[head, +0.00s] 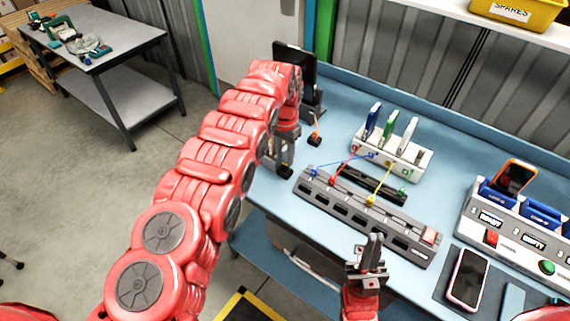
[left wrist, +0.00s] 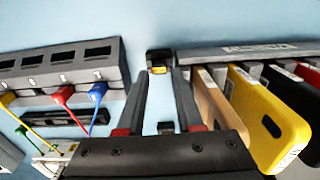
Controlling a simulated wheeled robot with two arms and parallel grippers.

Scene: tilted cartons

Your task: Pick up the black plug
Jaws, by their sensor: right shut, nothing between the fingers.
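A small black plug (head: 285,173) lies on the blue bench near its front left edge, just below the tips of my left gripper (head: 283,160). In the left wrist view the black plug (left wrist: 160,54), with a yellow patch on it, shows just beyond and between the fingertips of my left gripper (left wrist: 163,80). These fingers are apart with nothing between them; whether they touch the plug I cannot tell. My right gripper (head: 374,243) is shut and empty, in front of the grey port strip.
A grey port strip (head: 350,212) with coloured cables lies right of the plug. A white box (head: 410,160) holds upright cards behind it. Another dark block with an orange lead (head: 315,139) lies farther back. A rack with a yellow case (left wrist: 268,120) stands close beside the left fingers.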

